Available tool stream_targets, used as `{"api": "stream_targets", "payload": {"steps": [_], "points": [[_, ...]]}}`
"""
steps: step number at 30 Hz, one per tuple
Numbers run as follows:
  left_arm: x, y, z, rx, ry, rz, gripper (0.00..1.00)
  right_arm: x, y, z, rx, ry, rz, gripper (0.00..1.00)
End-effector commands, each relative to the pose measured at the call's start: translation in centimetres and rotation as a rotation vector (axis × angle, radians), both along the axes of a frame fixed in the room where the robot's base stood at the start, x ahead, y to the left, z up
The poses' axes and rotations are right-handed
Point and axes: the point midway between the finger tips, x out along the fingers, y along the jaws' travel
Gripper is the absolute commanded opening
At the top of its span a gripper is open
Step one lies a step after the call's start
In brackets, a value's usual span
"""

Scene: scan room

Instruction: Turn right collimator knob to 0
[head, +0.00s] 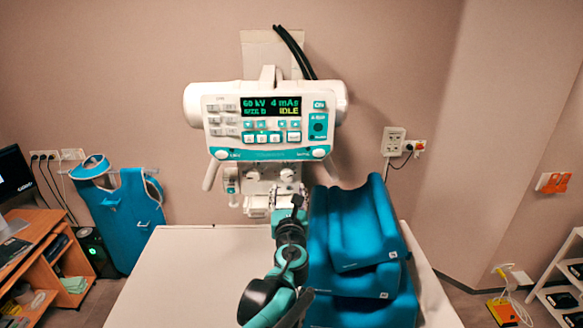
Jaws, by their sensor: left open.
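The white X-ray head (265,108) hangs at the centre of the head view, with a lit panel (271,106) reading 60 kV, 4 mAs and IDLE. The collimator below it carries two pale round knobs, the left knob (253,176) and the right knob (286,175). The right knob's pointer setting is too small to read. My left gripper (288,193) is open, just below the right knob in the picture. Its fingers look empty, and I cannot tell whether they touch the knob. My arm hides part of the lower collimator. My right gripper is not in view.
Blue cushions (355,240) are stacked on the white table (190,275), close to the right of my arm. The table's left part is clear. A blue apron (125,222) hangs at the left, near a wooden desk (40,245). A white shelf (560,275) stands far right.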

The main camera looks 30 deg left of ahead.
Motion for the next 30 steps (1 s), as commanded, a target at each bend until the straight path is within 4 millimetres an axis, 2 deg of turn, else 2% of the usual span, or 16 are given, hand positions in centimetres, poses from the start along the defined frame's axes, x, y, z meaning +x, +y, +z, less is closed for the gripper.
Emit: {"api": "stream_targets", "payload": {"steps": [12, 16, 24, 30], "points": [[5.2, 3.3, -0.1, -0.006, -0.002, 0.002, 0.52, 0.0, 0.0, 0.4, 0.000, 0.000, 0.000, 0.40], [5.9, 3.7, -0.1, -0.006, -0.002, 0.001, 0.52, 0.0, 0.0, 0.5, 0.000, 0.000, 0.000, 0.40], [6.0, 3.7, -0.1, -0.006, -0.003, 0.001, 0.52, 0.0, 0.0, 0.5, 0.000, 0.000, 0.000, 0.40], [6.0, 3.7, -0.1, -0.006, -0.003, 0.001, 0.02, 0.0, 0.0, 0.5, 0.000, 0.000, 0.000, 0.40]]}}
